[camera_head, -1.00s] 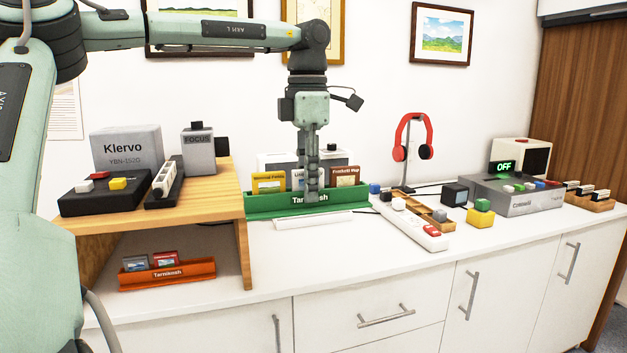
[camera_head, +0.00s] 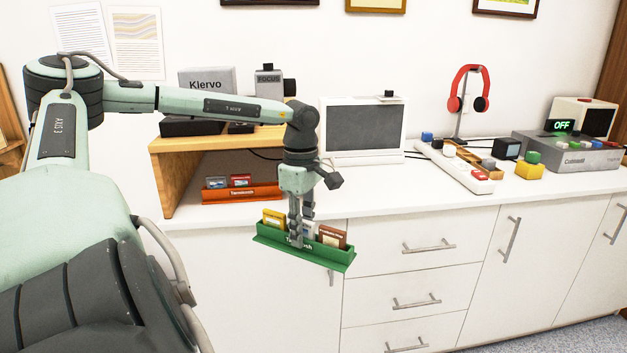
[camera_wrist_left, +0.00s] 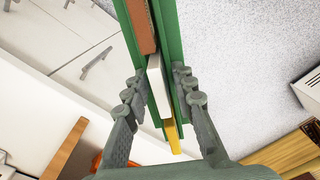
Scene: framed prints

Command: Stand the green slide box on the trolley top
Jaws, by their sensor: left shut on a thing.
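The green slide box (camera_head: 335,258) hangs in the air in front of the cabinet fronts, with yellow, white and brown slides upright in it. My left gripper (camera_head: 299,236) comes down over its middle and is shut on it. In the left wrist view the green box (camera_wrist_left: 173,45) runs between the two fingers of the left gripper (camera_wrist_left: 160,92), with speckled floor beyond. The box's long side slants down to the right in the head view. I cannot make out the trolley top for certain in any view. My right gripper is not in view.
An unclear wooden piece (camera_wrist_left: 280,152) is at the wrist view's lower right.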

